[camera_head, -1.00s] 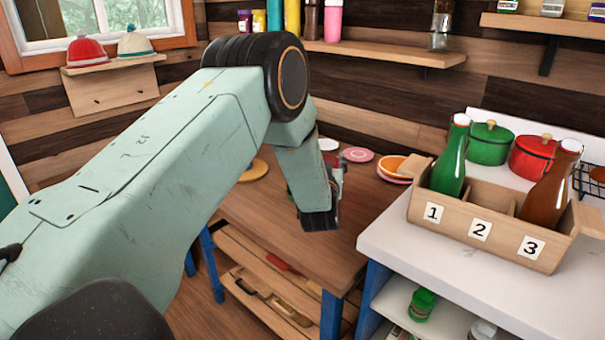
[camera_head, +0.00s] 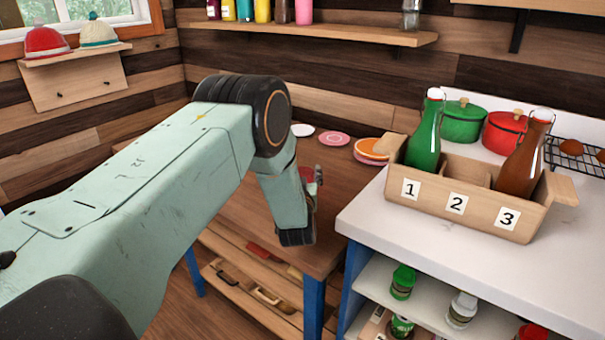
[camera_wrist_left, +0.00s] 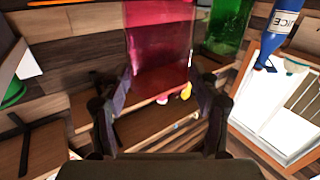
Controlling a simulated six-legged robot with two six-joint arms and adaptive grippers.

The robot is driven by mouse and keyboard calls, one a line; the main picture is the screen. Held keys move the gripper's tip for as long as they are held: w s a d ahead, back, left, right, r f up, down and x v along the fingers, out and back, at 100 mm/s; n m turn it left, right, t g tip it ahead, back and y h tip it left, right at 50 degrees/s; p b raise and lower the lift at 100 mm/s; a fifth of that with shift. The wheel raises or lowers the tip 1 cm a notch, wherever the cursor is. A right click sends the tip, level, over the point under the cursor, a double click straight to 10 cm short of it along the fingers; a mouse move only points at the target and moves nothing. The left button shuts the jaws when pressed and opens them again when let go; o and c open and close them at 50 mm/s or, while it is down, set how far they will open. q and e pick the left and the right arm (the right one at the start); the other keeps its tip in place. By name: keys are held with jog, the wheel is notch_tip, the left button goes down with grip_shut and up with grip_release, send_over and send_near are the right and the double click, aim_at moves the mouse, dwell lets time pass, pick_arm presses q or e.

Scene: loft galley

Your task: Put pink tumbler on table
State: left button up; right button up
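The pink tumbler (camera_wrist_left: 160,45) is a see-through pink-red glass at the top middle of the left wrist view, its upper part cut off by the picture edge. My left gripper (camera_wrist_left: 160,92) has a finger against each side of it and appears shut on it. In the head view the left gripper (camera_head: 313,190) hangs over the near part of the brown table (camera_head: 345,180), and a small bit of the reddish tumbler (camera_head: 307,174) shows beside the fingers. My forearm hides the rest. My right gripper is not in view.
A pink plate (camera_head: 334,138), a white plate (camera_head: 302,130) and an orange plate (camera_head: 371,149) lie at the table's back. The white counter (camera_head: 365,222) stands right, with a numbered bottle crate (camera_head: 455,204). A green glass (camera_wrist_left: 226,32) is near the tumbler in the wrist view.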

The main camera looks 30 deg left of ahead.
pick_arm(q)
jog(key=shift+o, duration=1)
jog(key=shift+s+r, duration=0.15)
jog(key=shift+w+f, duration=0.25)
jog(key=p+v, duration=0.2)
jog(key=v, duration=1)
jog(key=shift+r, duration=0.2)
jog(key=b+x, duration=0.2)
jog(key=x, duration=1)
jog(key=shift+a+f, duration=0.1)
notch_tip(320, 180, up, 3)
jog(key=shift+r+p, duration=0.1)
jog(key=shift+p, duration=0.3)
jog(key=shift+s+r, duration=0.15)
jog(key=shift+r, duration=0.25)
